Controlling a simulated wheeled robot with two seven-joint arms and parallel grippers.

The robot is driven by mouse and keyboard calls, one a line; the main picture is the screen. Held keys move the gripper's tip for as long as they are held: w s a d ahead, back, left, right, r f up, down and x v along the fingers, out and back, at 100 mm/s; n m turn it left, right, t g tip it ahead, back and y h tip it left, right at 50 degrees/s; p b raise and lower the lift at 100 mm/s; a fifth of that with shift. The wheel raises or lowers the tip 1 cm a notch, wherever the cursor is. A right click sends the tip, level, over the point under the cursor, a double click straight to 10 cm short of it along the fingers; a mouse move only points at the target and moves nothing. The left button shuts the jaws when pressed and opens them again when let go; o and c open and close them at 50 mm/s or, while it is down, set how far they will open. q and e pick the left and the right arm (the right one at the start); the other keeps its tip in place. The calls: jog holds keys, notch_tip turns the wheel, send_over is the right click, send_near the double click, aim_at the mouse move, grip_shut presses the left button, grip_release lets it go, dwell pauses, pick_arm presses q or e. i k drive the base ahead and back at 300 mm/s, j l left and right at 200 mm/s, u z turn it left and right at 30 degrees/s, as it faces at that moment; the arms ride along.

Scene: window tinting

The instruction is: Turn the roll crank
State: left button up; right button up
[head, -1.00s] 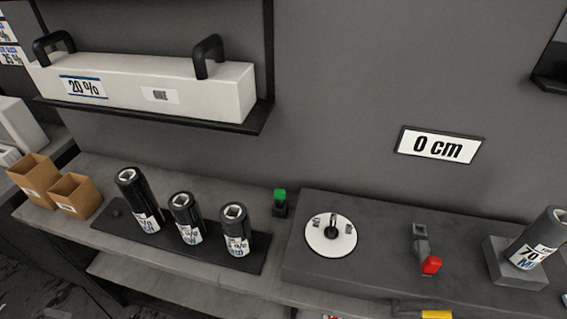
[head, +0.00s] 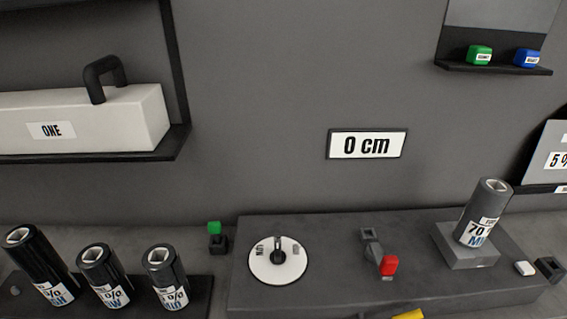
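A small grey lever part with a red end (head: 389,265) sits on the dark grey bench block (head: 325,285), right of the round white dial (head: 278,275). It looks crank-like, but no label names it as the roll crank. A dark roll labelled 70 % (head: 484,212) stands tilted in a grey holder (head: 466,258) at the block's right. A small black square part (head: 549,269) is at the block's right end. A yellow handle (head: 408,314) is cut off by the bottom edge. Neither of my grippers is in view.
A wall sign reads 0 cm (head: 367,145). Several dark rolls stand in a black rack (head: 200,290) at lower left, beside a green-topped switch (head: 214,228). A white box (head: 85,120) sits on the left shelf.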

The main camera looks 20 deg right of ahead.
aim_at(386, 265)
jog(key=l+z, duration=0.2)
jog(key=z, duration=0.15)
jog(key=i+l+z, duration=0.1)
jog(key=z, duration=0.2)
jog(key=l+z, duration=0.5)
jog(key=l, duration=0.45)
jog(key=l+z, duration=0.1)
jog(key=l, duration=0.45)
jog(key=l+z, duration=0.15)
jog(key=l, duration=0.45)
jog(key=i+l+z, duration=0.1)
jog(key=l, duration=0.45)
jog(key=i+l+z, duration=0.15)
jog(key=l, duration=0.4)
jog(key=l+z, duration=0.1)
jog(key=l, duration=0.5)
jog(key=i+l+z, duration=0.15)
jog(key=l, duration=0.35)
jog(key=i+l+z, duration=0.1)
jog(key=i+l, duration=0.15)
jog(key=l, duration=0.3)
jog(key=u, duration=3.1)
